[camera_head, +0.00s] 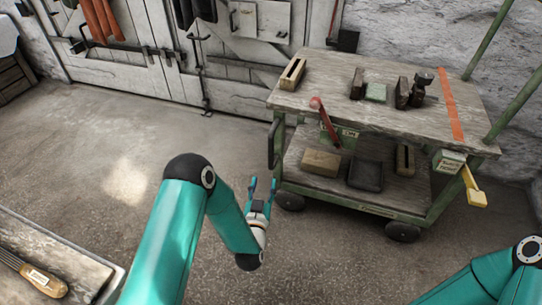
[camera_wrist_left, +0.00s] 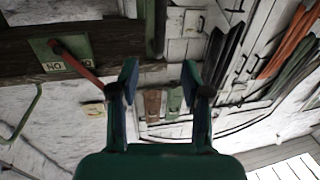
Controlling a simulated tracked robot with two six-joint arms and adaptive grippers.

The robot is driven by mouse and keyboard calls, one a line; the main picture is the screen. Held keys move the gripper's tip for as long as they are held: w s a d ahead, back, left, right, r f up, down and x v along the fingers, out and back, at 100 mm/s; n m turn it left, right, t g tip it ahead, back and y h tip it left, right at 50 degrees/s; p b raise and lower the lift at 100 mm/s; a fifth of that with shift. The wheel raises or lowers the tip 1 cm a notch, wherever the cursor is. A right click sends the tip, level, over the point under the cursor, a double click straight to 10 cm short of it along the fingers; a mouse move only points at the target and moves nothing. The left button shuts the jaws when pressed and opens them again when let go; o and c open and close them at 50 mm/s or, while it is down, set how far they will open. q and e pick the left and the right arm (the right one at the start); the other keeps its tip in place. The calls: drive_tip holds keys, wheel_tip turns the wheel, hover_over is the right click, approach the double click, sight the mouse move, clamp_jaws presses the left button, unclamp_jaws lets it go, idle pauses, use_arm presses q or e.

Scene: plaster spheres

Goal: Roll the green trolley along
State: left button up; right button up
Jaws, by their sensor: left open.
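The green trolley (camera_head: 380,110) stands right of centre in the head view, with a worn wooden top, a lower shelf, a green frame and dark wheels. A dark upright handle (camera_head: 273,146) is on its left end. My left gripper (camera_head: 262,187) is open and empty, just below and left of that handle, apart from it in the picture. In the left wrist view, the open fingers (camera_wrist_left: 158,80) point towards the trolley's edge (camera_wrist_left: 100,78) and a dark upright bar. My right gripper is out of view; only part of that arm shows at lower right.
A red lever (camera_head: 324,121) and a yellow-handled lever (camera_head: 472,187) stick out from the trolley. Blocks and small tools lie on its top and shelf. A wooden bench (camera_head: 50,243) is at lower left. White wooden doors (camera_head: 130,70) stand behind. The concrete floor at left is clear.

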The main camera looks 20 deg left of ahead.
sight(270, 150)
use_arm(q)
drive_tip(key=w+a+b, duration=0.1)
drive_tip(key=w, duration=0.4)
drive_tip(key=w+b, duration=0.1)
drive_tip(key=w, duration=0.5)
drive_tip(key=w+a+b, duration=0.1)
drive_tip(key=w, duration=0.4)
drive_tip(key=shift+w+a+b, duration=0.15)
drive_tip(key=shift+a+b, duration=0.15)
drive_tip(key=shift+a, duration=0.05)
clamp_jaws()
